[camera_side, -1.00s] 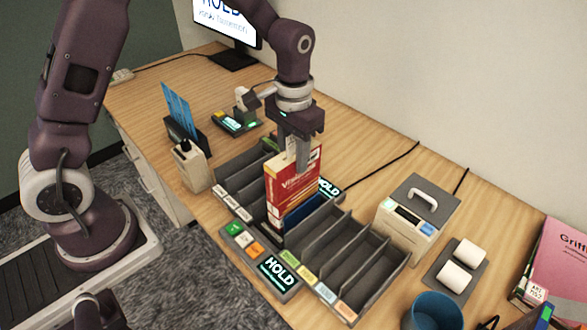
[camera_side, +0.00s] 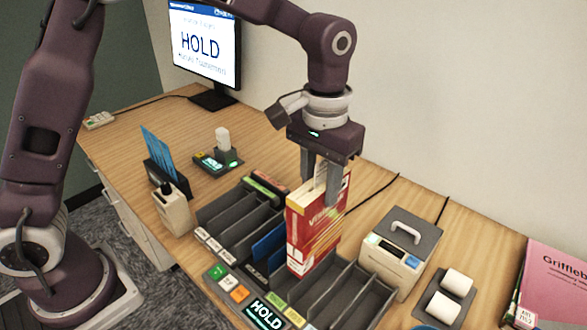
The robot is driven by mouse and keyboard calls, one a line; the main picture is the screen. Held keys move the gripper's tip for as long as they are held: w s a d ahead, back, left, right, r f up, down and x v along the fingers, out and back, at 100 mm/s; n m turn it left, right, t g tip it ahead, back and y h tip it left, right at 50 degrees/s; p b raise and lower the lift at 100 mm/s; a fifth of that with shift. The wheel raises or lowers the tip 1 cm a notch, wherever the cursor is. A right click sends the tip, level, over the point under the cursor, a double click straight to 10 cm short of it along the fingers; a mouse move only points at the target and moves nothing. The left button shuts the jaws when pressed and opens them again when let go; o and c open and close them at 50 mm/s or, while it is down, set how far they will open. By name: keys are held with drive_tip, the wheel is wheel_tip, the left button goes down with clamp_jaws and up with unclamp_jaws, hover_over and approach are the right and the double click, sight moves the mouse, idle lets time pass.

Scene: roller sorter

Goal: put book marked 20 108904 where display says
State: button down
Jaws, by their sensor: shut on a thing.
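A red, white and yellow book (camera_side: 316,232) is upright in my gripper (camera_side: 322,190), whose two fingers are shut on its top edge. Its marking is too small to read. The book's lower end is over or in the grey slotted sorter (camera_side: 343,292), just right of a blue item (camera_side: 268,247) in a slot; I cannot tell whether it touches the slot floor. The book and gripper hide part of the sorter behind. The monitor (camera_side: 207,48) reads HOLD, and a small display (camera_side: 265,314) at the sorter's front also reads HOLD.
A grey-topped box with a handle (camera_side: 400,250) stands close right of the sorter. White rolls (camera_side: 450,295) and a pink book (camera_side: 555,285) are further right.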

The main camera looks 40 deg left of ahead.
sight(317, 223)
drive_tip(key=d+f, duration=0.3)
drive_tip(key=f, duration=0.6)
drive_tip(key=shift+s+f, duration=0.25)
drive_tip(key=shift+f, duration=0.7)
idle(0.3)
drive_tip(key=c, duration=0.9)
unclamp_jaws()
wheel_tip(317, 223, up, 7)
drive_tip(key=shift+r, duration=0.1)
